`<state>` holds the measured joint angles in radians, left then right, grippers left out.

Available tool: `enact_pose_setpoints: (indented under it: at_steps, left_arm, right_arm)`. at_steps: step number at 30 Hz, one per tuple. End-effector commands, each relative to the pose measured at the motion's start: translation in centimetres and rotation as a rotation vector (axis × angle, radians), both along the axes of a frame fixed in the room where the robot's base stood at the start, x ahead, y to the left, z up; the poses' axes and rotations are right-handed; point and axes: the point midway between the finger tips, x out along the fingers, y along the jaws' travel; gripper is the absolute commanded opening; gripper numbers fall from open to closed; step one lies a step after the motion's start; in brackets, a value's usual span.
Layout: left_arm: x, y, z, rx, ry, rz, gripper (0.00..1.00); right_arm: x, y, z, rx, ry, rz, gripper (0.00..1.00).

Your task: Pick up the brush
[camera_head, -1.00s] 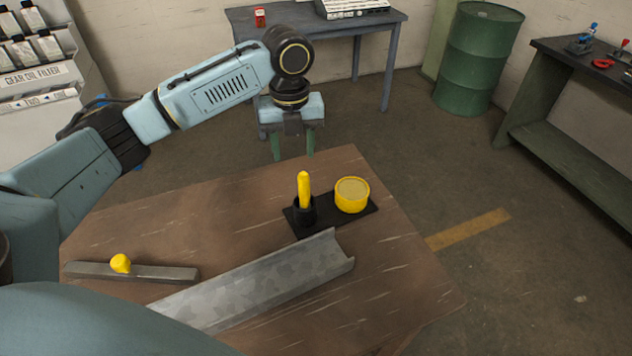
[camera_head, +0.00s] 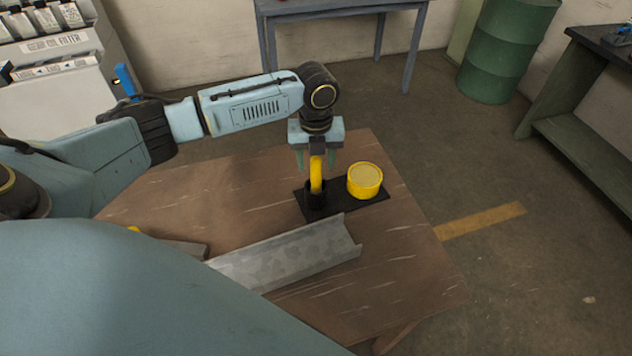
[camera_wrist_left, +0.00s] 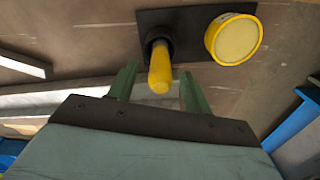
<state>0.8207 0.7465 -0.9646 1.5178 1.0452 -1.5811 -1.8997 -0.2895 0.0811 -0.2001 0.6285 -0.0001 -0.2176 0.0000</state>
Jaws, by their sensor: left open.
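The brush shows as a yellow upright handle (camera_head: 316,176) standing in a black cup (camera_head: 315,197) on a black base plate (camera_head: 345,207). In the left wrist view the handle (camera_wrist_left: 160,72) points toward the camera, and its lower end is hidden in the cup. My left gripper (camera_head: 316,163) is open above the plate, at the handle's top. In the wrist view its green fingers (camera_wrist_left: 156,88) stand apart on either side of the handle's near end, with nothing held. My right gripper is not in view.
A round yellow tin (camera_head: 365,180) sits beside the cup on the same plate. A grey metal channel (camera_head: 290,256) lies in front on the brown table (camera_head: 400,260). A grey bar (camera_head: 184,247) is at left, partly hidden by my arm.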

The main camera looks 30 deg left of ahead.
Motion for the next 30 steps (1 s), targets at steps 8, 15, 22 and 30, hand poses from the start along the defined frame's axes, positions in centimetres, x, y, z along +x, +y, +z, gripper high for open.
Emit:
enact_pose_setpoints:
  at_steps: [8, 15, 22, 30]
  left_arm:
    - [0.0, 0.0, -2.2, 0.0, -0.001, -0.001, 0.5]
    - [0.0, 0.0, -2.2, 0.001, -0.001, -0.001, 0.39]
    - [0.0, 0.0, -2.1, 0.001, -0.001, 0.0, 0.09]
    - [0.0, 0.0, -2.0, 0.0, -0.001, 0.0, 0.01]
  right_arm:
    - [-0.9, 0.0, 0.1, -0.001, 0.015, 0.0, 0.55]
    - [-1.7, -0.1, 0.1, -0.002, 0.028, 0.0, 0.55]
    - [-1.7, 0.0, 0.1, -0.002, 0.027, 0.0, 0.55]
    - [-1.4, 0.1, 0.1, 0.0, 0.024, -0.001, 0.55]
